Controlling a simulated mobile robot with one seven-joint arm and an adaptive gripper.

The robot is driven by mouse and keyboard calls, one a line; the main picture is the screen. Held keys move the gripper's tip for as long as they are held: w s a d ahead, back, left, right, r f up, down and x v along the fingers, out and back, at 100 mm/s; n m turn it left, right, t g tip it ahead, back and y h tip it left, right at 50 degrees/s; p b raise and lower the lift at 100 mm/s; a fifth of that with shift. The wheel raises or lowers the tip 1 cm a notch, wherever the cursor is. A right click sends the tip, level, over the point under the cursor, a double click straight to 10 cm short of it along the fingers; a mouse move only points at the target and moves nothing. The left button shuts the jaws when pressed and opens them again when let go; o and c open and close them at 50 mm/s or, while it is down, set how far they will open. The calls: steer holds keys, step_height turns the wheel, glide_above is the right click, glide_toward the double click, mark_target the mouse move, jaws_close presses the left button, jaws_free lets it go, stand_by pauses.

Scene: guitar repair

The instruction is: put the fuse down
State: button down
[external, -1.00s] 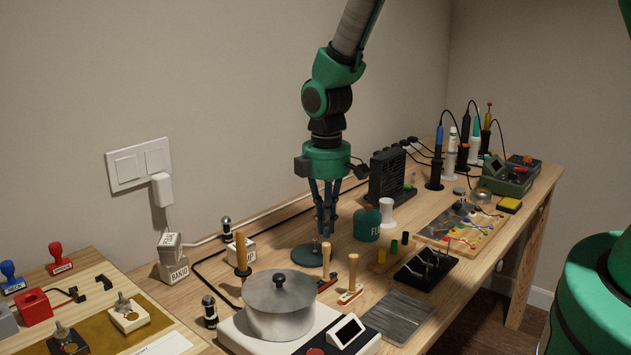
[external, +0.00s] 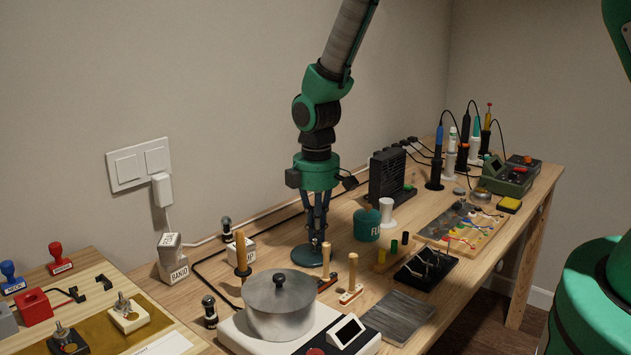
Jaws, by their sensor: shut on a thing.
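My gripper (external: 317,239) points straight down over the workbench, its fingers close together just above a dark green round disc (external: 307,255) that lies on the bench. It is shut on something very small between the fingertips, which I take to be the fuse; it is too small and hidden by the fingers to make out. I cannot tell whether the held thing touches the disc.
A green flux jar (external: 367,225) and a white spool (external: 386,210) stand right of my gripper. Wooden-handled tools (external: 352,278) and a pot (external: 281,306) stand in front. Bare bench (external: 345,222) shows behind.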

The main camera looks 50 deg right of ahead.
steer(key=shift+f, duration=0.4)
steer(key=c, duration=2.2)
jaws_free()
steer(key=shift+r, duration=0.15)
step_height(320, 180, up, 12)
steer(key=shift+r+p, duration=0.1)
steer(key=shift+p, duration=0.8)
